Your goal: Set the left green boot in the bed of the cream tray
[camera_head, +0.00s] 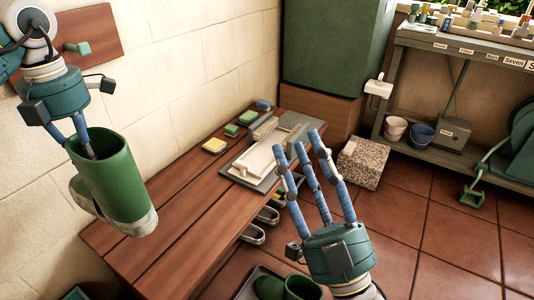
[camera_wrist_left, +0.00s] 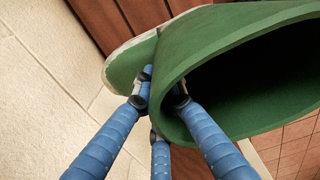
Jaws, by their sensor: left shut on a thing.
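The green boot (camera_head: 115,185) with a pale sole hangs from my left gripper (camera_head: 78,143), above the left end of the wooden bench. One finger goes inside the shaft opening; the left wrist view shows my left gripper (camera_wrist_left: 160,95) closed on the rim of the boot (camera_wrist_left: 215,65). The cream tray (camera_head: 254,165) lies on the bench to the right, apart from the boot. Its far part is partly covered by grey items. My right gripper (camera_head: 300,145) is open and empty, fingers pointing up, in front of the tray's right side.
The wooden bench (camera_head: 190,215) has free room left of the tray. Green and yellow sponges (camera_head: 214,145) lie beside the tray. Another green boot (camera_head: 300,288) stands in a dark tray on the floor.

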